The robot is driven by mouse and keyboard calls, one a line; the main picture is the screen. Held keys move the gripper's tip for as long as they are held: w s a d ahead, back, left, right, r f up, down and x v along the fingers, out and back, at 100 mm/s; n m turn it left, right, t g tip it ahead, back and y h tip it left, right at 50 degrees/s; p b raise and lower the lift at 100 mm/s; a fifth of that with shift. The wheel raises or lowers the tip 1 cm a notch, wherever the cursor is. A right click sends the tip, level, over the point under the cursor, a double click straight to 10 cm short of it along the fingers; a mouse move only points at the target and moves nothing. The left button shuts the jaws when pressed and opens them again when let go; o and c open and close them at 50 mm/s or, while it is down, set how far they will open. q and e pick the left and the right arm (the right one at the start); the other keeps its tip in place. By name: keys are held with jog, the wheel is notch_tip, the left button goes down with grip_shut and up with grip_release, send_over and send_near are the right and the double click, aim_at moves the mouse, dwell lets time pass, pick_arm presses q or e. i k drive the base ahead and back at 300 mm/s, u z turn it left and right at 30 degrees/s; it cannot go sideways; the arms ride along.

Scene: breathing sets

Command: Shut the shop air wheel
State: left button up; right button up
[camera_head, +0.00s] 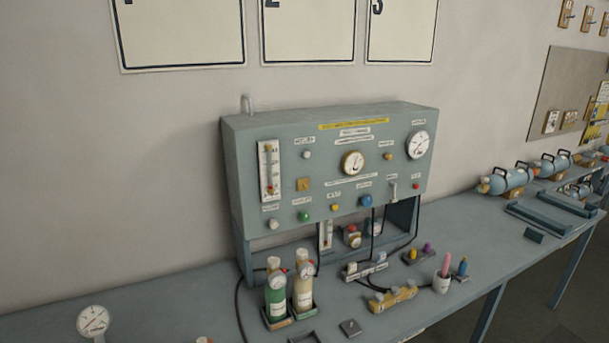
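A grey-green test panel (335,165) stands on the bench against the wall. Its front carries dials, a flow tube (269,172) and several small coloured knobs. Among them are a green knob (304,216), a blue knob (365,201), a yellow knob (334,207), a pale knob (273,224) and a red knob (416,186). The labels are too small to read, so I cannot tell which of these, if any, is the shop air wheel. Neither of my grippers is in view.
A loose gauge (94,321) is at left. Blue cylinders (507,179) lie at right. Black hoses hang below the panel.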

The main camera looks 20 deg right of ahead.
aim_at(367, 200)
jog(key=z, duration=1.3)
